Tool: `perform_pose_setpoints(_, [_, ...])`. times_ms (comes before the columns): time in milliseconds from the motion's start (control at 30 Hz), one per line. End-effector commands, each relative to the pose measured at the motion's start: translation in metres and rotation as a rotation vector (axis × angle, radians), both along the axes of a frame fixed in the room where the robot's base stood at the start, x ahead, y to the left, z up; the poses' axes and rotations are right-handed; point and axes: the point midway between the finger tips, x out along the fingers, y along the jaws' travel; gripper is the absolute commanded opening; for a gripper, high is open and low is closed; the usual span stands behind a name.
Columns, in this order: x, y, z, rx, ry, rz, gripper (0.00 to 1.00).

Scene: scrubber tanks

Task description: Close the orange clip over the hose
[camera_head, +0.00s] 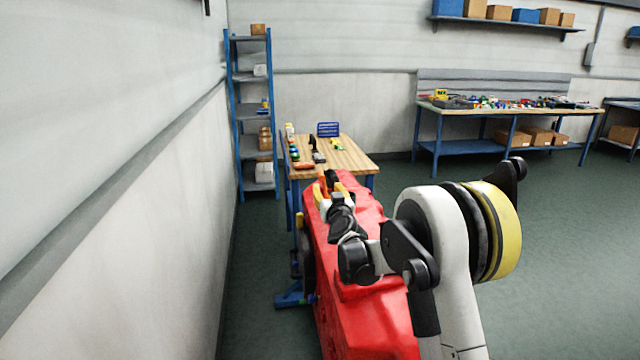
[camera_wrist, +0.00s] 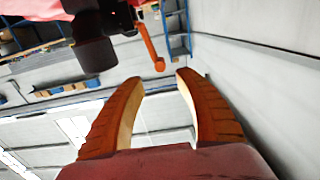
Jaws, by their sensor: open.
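The orange clip (camera_wrist: 148,40) shows in the wrist view as a thin bar. It runs down from a dark mount at the top and ends in a rounded tip. A thick black part, perhaps the hose (camera_wrist: 92,45), is left of it, with the clip standing apart from it. My gripper (camera_wrist: 160,78) is open and empty. The clip's tip appears just above the gap between my fingertips; I cannot tell whether they touch. In the head view my arm reaches over the red tank (camera_head: 361,318), and the clip cannot be made out clearly there.
A wooden table (camera_head: 352,158) with small items stands beyond the tank. A workbench (camera_head: 470,112) stands at the back. The floor on the right is clear.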

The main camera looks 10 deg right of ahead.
Motion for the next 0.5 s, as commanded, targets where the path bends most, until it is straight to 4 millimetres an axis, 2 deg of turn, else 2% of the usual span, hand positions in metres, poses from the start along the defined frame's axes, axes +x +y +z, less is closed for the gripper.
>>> perform_pose_setpoints(167, [0.023,0.0,-0.002,0.001,-0.001,-0.001,0.41])
perform_pose_setpoints(500, [0.087,0.0,-0.003,0.001,0.0,0.0,0.41])
